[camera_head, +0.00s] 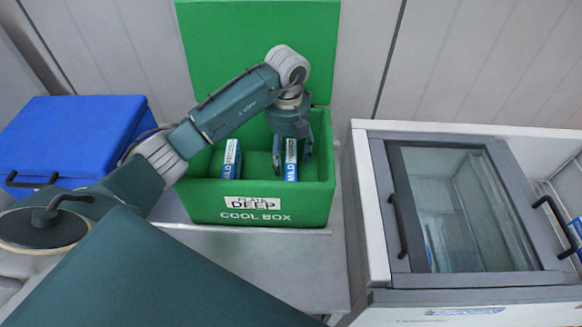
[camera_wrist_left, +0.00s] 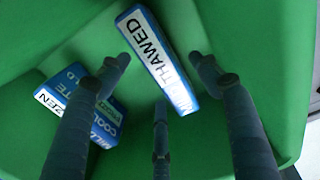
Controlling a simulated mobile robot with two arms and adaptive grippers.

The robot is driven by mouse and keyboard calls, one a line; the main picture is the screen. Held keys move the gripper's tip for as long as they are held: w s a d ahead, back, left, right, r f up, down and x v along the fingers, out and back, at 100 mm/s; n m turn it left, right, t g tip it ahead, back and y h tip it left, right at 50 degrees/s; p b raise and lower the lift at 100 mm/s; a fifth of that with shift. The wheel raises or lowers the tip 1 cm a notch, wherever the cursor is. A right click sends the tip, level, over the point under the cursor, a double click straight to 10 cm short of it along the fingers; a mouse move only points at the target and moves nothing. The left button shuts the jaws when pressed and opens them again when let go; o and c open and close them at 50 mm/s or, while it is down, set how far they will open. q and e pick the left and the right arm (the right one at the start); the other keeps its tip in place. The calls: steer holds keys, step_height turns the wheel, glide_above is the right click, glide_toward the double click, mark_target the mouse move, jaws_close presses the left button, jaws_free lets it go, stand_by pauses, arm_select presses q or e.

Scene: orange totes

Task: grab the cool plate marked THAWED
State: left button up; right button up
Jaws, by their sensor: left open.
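The cool plate marked THAWED (camera_wrist_left: 158,55) is a blue and white slab in the left wrist view, standing inside the green cool box (camera_head: 202,200). In the head view the plate in the box's right half (camera_head: 291,165) shows between the fingers of my left gripper (camera_head: 291,145). My left gripper is open, its fingers on both sides of that plate; I cannot tell whether they touch it. A second cool plate (camera_head: 231,158), in the box's left half, reads FROZEN in the left wrist view (camera_wrist_left: 62,95), partly hidden by a finger. My right gripper is not in view.
A blue box (camera_head: 75,135) with a dark handle stands left. A white cabinet (camera_head: 362,215) with a glass door (camera_head: 465,205) stands right. The grey bench (camera_head: 270,260) before the box looks clear.

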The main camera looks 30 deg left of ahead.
arm_select(q)
steer(key=shift+f, duration=0.35)
step_height(320, 180, down, 4)
steer(key=shift+w+r+p, duration=0.1)
steer(key=shift+p, duration=1)
steer(key=shift+a+f, duration=0.1)
steer(key=shift+f, duration=0.45)
steer(key=c, duration=1.6)
jaws_close()
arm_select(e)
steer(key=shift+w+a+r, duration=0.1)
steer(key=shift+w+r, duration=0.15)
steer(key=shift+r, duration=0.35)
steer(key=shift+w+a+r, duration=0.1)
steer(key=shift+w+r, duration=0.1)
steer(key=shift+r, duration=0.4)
